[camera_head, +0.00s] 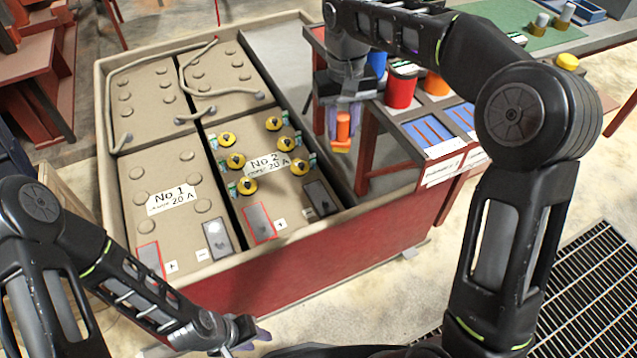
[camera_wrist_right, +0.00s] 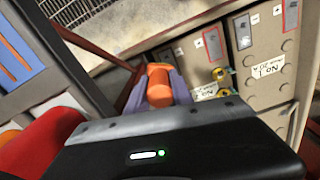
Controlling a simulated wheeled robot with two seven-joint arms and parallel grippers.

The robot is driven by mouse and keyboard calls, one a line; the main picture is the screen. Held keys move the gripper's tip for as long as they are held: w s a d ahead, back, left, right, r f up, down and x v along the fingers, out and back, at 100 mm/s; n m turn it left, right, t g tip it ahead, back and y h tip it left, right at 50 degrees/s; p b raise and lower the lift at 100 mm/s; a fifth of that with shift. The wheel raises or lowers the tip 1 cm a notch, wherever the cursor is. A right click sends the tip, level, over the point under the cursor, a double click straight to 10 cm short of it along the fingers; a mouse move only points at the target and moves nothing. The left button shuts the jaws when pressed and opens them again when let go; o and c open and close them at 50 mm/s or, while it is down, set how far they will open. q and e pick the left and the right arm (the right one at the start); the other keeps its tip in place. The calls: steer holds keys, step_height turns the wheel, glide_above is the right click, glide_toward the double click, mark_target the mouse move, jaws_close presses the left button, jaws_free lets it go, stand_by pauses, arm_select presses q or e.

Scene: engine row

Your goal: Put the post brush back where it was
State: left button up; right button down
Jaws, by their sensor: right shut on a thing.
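The post brush (camera_head: 342,129) is an orange, round-bodied piece with a yellow-orange lower end. My right gripper (camera_head: 343,108) is shut on it and holds it between the battery crate and the side table. In the right wrist view the brush (camera_wrist_right: 159,86) sits between the two purple fingers of my right gripper (camera_wrist_right: 160,93); its lower end is hidden there. My left gripper (camera_head: 243,338) is low at the bottom edge, in front of the crate, apart from the brush. Its finger gap is not clear.
The red-sided crate (camera_head: 300,262) holds several batteries, with No 2 (camera_head: 262,160) carrying yellow caps. The side table has a red cup (camera_head: 400,88), an orange cup (camera_head: 434,84), a blue cup (camera_head: 377,62) and blue-lined trays (camera_head: 428,131). A floor grate (camera_head: 585,290) lies at right.

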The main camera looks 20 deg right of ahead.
mark_target(342, 141)
steer(key=shift+s+f+p, duration=0.2)
steer(key=shift+f+p, duration=0.75)
steer(key=shift+p, duration=0.8)
steer(key=shift+s+f+p, duration=0.15)
steer(key=shift+f+p, duration=0.75)
steer(key=shift+p, duration=0.8)
steer(key=s+f+p, duration=0.5)
steer(key=f+p, duration=0.1)
steer(key=p, duration=0.1)
steer(key=shift+s+f, duration=0.15)
steer(key=shift+f, duration=0.05)
